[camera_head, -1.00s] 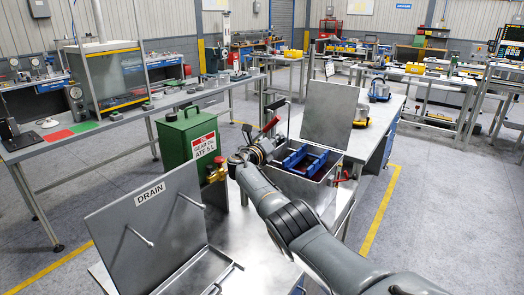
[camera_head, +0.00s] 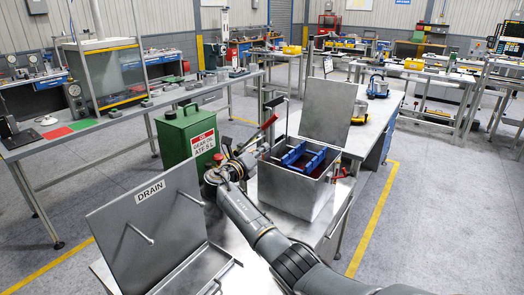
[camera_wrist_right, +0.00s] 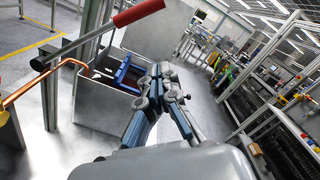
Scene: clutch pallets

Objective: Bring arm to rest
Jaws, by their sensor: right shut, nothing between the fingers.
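My right arm reaches in from the lower right in the head view. Its right gripper (camera_head: 250,150) is in the air between the green oil can and the open steel box, shut and empty. In the wrist view the fingertips (camera_wrist_right: 167,72) are together, with nothing between them. The steel box (camera_head: 297,200) has its lid up and a blue rack (camera_head: 303,157) inside; both also show in the wrist view. My left gripper is out of view.
A green oil can (camera_head: 180,138) stands left of my gripper. A red-handled lever (camera_head: 269,122) is close by; its red grip (camera_wrist_right: 138,12) shows large in the wrist view. A steel tray with a DRAIN lid (camera_head: 140,225) stands front left. The floor at right is clear.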

